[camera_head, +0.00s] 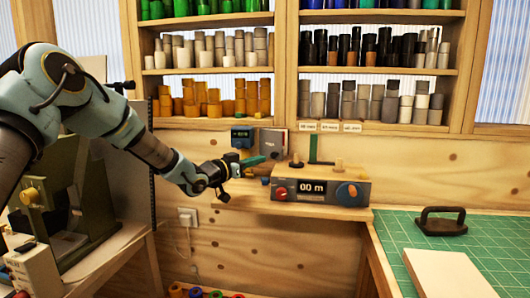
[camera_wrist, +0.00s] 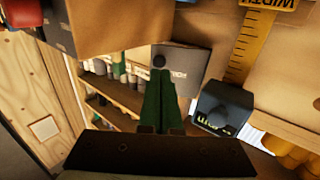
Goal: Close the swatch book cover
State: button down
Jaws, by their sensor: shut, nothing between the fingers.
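The swatch book (camera_head: 274,142) stands on the narrow shelf by the wall. Its grey cover looks raised, nearly upright, in the head view. In the wrist view the grey panel with partly hidden lettering (camera_wrist: 188,66) lies just past my fingertips. My gripper (camera_head: 260,160) has green fingers, shut and empty, in front of and slightly below the cover's left side. In the wrist view my gripper (camera_wrist: 160,88) overlaps the panel's near edge; I cannot tell whether it touches. The book's lower part is hidden behind my fingers and the counter box.
A small dark display device (camera_head: 242,138) is on the wall side, left of the book. A green cutting mat (camera_head: 400,232) lies at right. Shelves of rolls (camera_head: 375,72) are above.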

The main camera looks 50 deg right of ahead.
aim_at(280, 163)
jog(key=shift+s+d+p, duration=0.1)
jog(key=shift+d+p, duration=0.6)
jog(key=shift+d, duration=1.05)
jog(key=shift+f+b, duration=0.1)
jog(key=shift+b, duration=0.2)
jog(key=t+b, duration=0.1)
jog(key=b, duration=0.1)
jog(key=s+d+n+b, duration=0.1)
jog(key=b, duration=0.1)
jog(key=shift+f+t+b, duration=0.3)
jog(key=shift+t+b, duration=0.1)
jog(key=b, duration=0.1)
jog(key=d+n+t+b, duration=0.1)
jog(key=b, duration=0.1)
jog(key=shift+s+t, duration=0.25)
jog(key=shift+t, duration=0.05)
jog(key=shift+d+r+b, duration=0.15)
jog(key=shift+d+b, duration=0.2)
jog(key=shift+b, duration=0.55)
jog(key=shift+s+d+r+b, duration=0.1)
jog(key=shift+s+d+b, duration=0.15)
jog(key=shift+d+b, duration=0.8)
jog(key=shift+d+r+b, duration=0.1)
jog(key=shift+r+b, duration=0.05)
jog(key=shift+b, duration=0.3)
jog(key=shift+d+r, duration=0.1)
jog(key=shift+s, duration=0.1)
